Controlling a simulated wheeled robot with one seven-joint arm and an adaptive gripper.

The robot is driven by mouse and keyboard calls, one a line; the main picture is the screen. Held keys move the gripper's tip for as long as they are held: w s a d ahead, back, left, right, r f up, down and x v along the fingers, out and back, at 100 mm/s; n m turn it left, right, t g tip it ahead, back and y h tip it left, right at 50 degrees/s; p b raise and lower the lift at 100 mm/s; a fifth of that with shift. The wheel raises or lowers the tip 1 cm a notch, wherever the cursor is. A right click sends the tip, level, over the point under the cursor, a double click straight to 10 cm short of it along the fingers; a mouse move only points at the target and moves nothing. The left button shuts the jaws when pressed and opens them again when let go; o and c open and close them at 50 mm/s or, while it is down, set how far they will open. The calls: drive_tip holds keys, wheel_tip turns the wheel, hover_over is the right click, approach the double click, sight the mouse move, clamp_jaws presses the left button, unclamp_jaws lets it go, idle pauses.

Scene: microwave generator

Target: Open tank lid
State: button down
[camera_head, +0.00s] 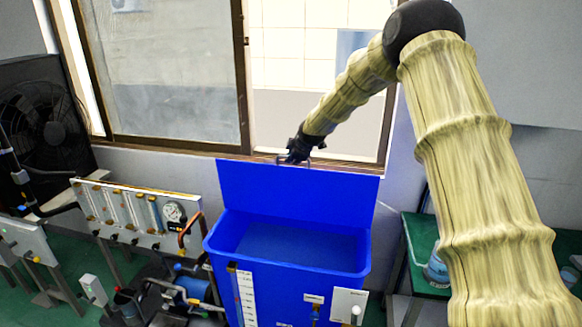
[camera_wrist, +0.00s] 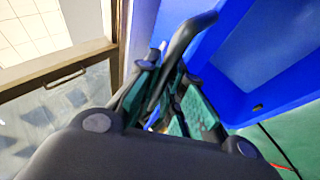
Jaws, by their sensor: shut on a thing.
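The blue tank (camera_head: 290,254) stands below the window, and its open top shows the inside. Its blue lid (camera_head: 290,192) stands raised, nearly upright, along the back edge by the wall. In the wrist view my gripper (camera_wrist: 170,95) is shut on the dark curved lid handle (camera_wrist: 180,50). The blue lid also shows in the wrist view (camera_wrist: 222,60), beyond the handle. The fingers partly hide where they meet the handle.
A panel with gauges and tubes (camera_head: 140,215) and pumps and pipes (camera_head: 185,290) stand left of the tank. A green-topped table (camera_head: 420,240) is at the right. The window sill (camera_head: 200,149) runs close behind the lid.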

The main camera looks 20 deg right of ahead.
drive_tip(key=shift+w+d+r, duration=0.1)
drive_tip(key=shift+w+d, duration=0.3)
drive_tip(key=shift+w, duration=0.2)
drive_tip(key=c, duration=1.5)
unclamp_jaws()
drive_tip(key=shift+s, duration=0.1)
drive_tip(key=v, duration=1.1)
drive_tip(key=shift+s+a+r, duration=0.1)
drive_tip(key=shift+s+r, duration=0.2)
